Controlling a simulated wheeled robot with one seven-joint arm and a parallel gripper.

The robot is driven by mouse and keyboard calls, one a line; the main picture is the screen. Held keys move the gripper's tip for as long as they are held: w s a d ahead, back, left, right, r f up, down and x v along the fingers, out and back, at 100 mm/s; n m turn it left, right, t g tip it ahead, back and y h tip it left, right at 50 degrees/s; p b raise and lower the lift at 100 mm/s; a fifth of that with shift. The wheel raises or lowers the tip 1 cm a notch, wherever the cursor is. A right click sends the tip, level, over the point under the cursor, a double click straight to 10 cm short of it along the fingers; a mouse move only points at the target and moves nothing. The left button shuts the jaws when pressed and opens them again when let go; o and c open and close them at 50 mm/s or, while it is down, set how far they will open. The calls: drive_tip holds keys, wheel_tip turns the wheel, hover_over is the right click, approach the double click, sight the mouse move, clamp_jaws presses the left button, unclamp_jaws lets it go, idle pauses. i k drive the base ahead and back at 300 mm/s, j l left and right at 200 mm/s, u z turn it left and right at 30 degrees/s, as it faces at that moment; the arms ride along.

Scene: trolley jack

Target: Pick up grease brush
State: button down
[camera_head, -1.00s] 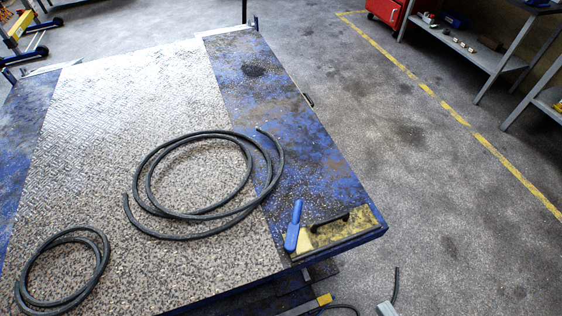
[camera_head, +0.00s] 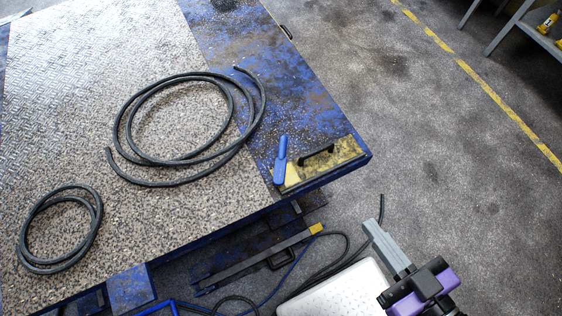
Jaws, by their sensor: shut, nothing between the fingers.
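The grease brush (camera_head: 280,160) appears as a slim blue piece, wider at its near end. It lies on the near right corner of the blue lift platform (camera_head: 300,92), at the left edge of a yellow panel. I cannot make out bristles. My gripper (camera_head: 378,236) is at the lower right, beyond the platform's near edge. Its long grey fingers look closed together and empty. It is apart from the brush, to its right and nearer to me.
A black handle (camera_head: 317,156) sits on the yellow panel (camera_head: 335,162), right of the brush. Two coils of black hose, a large one (camera_head: 185,158) and a smaller one (camera_head: 60,262), lie on the platform. Cables (camera_head: 335,262) run below its edge. Grey floor (camera_head: 430,140) is clear on the right.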

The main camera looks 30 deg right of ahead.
sight(279, 171)
drive_tip(key=j+u, duration=0.25)
drive_tip(key=j, duration=0.5)
drive_tip(key=i+j+u, duration=0.2)
drive_tip(key=j, duration=0.5)
drive_tip(key=k+j, duration=0.05)
drive_tip(key=k, duration=0.05)
